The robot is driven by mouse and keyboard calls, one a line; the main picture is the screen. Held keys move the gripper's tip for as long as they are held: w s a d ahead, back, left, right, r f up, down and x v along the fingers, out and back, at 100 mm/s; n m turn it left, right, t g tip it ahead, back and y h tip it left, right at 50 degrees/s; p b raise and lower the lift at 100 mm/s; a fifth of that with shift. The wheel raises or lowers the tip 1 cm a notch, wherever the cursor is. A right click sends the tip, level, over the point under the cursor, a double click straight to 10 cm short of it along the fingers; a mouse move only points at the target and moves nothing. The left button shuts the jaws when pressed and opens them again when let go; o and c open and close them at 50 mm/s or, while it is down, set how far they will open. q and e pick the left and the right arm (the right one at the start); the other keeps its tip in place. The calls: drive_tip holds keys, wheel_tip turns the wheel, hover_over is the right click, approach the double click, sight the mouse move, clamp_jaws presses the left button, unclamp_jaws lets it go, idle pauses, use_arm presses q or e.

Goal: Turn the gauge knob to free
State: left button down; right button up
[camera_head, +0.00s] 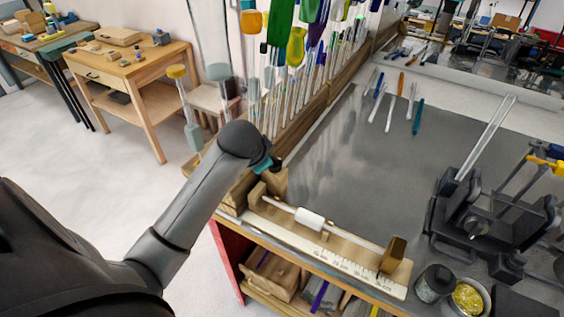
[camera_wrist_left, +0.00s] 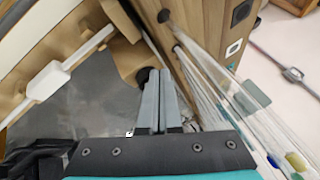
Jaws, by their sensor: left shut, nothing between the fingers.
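The gauge (camera_head: 345,268) is a pale wooden scale along the table's front edge. It carries a thin rod, a white sleeve (camera_head: 310,219) and a wooden end block (camera_head: 394,254). The sleeve also shows in the left wrist view (camera_wrist_left: 48,82). My left gripper (camera_head: 272,167) is at the gauge's left end, by its wooden end piece. In the left wrist view its two grey fingers (camera_wrist_left: 154,75) are shut together and empty. A dark round knob-like piece (camera_wrist_left: 148,73) shows at the fingertips; whether they touch it, I cannot tell. Its setting is not readable. My right gripper is out of view.
A rack of upright glass rods (camera_wrist_left: 212,75) stands close to my left gripper. A black fixture (camera_head: 480,225) holding rods, a dark cup (camera_head: 434,283) and a bowl of yellow bits (camera_head: 468,298) are at right. The middle of the grey tabletop (camera_head: 340,165) is clear.

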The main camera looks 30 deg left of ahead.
use_arm(q)
drive_tip(key=shift+a, duration=0.1)
idle(0.7)
drive_tip(key=shift+w, duration=0.15)
drive_tip(key=v, duration=1.5)
idle(0.4)
drive_tip(key=shift+w, duration=0.15)
